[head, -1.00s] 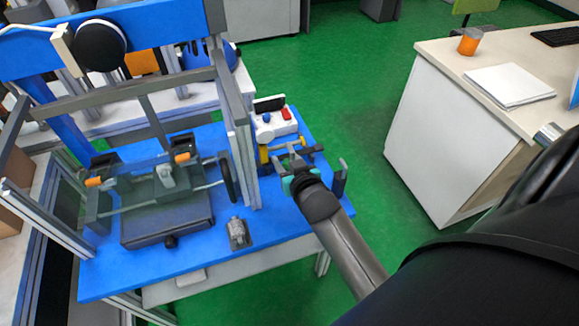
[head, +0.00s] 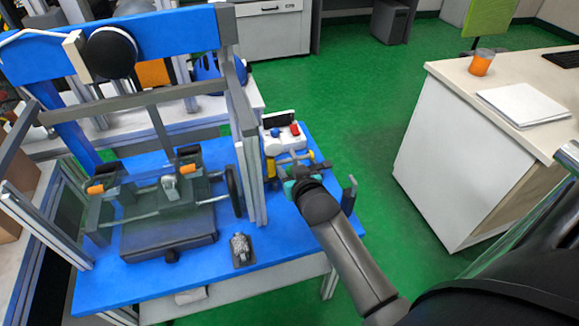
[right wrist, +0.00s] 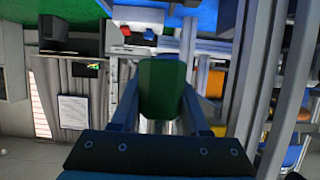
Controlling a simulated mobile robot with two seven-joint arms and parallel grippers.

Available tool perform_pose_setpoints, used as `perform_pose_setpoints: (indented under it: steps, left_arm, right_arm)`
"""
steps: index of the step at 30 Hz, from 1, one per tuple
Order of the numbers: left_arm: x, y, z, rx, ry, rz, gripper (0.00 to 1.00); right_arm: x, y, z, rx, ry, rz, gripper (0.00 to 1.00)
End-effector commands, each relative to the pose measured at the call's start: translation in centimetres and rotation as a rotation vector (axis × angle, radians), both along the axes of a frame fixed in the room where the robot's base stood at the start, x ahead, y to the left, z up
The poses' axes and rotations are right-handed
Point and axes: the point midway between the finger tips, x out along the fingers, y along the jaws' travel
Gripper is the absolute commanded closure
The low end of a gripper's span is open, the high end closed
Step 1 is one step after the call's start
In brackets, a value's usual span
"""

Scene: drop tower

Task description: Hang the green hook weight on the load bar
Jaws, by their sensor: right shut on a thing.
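The green hook weight (right wrist: 162,90) is between the fingers of my right gripper (right wrist: 165,112) in the right wrist view, and the fingers close on its sides. Its hook cannot be made out. In the head view my right gripper (head: 300,174) is over the right end of the blue table, just in front of the white control box. I cannot surely single out the load bar; a grey crossbeam (head: 120,93) spans the frame on the left. My left gripper is not in view.
The blue table (head: 200,262) carries a drop-tower frame with grey posts (head: 248,165). A small metal part (head: 241,249) stands near its front edge. The white control box (head: 284,140) has blue and red buttons. A white desk (head: 455,150) stands to the right across green floor.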

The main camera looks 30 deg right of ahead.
Motion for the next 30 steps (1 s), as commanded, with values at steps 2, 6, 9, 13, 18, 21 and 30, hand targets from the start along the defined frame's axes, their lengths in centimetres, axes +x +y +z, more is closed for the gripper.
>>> perform_pose_setpoints:
  steps: [2,6,9,13,18,21,30]
  left_arm:
    - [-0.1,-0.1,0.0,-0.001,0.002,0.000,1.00]
    - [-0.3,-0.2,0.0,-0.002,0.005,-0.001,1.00]
    - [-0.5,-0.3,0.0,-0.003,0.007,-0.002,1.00]
    - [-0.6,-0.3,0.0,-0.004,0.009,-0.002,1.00]
    - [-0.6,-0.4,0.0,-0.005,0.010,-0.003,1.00]
    - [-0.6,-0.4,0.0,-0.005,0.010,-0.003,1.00]
    - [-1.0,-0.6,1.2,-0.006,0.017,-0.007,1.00]
  right_arm:
    - [0.1,0.0,0.3,-0.001,-0.006,0.001,1.00]
    - [0.1,0.0,0.2,-0.001,-0.006,0.001,0.48]
    - [0.1,0.0,0.2,-0.001,-0.004,0.000,0.37]
    - [0.0,0.0,0.1,0.000,-0.002,0.000,0.22]
    - [0.0,0.1,0.0,0.000,-0.001,0.001,0.20]
    - [-0.1,0.1,-0.2,0.002,0.006,0.001,0.20]
    - [-2.8,0.8,1.2,0.004,0.004,0.001,0.20]
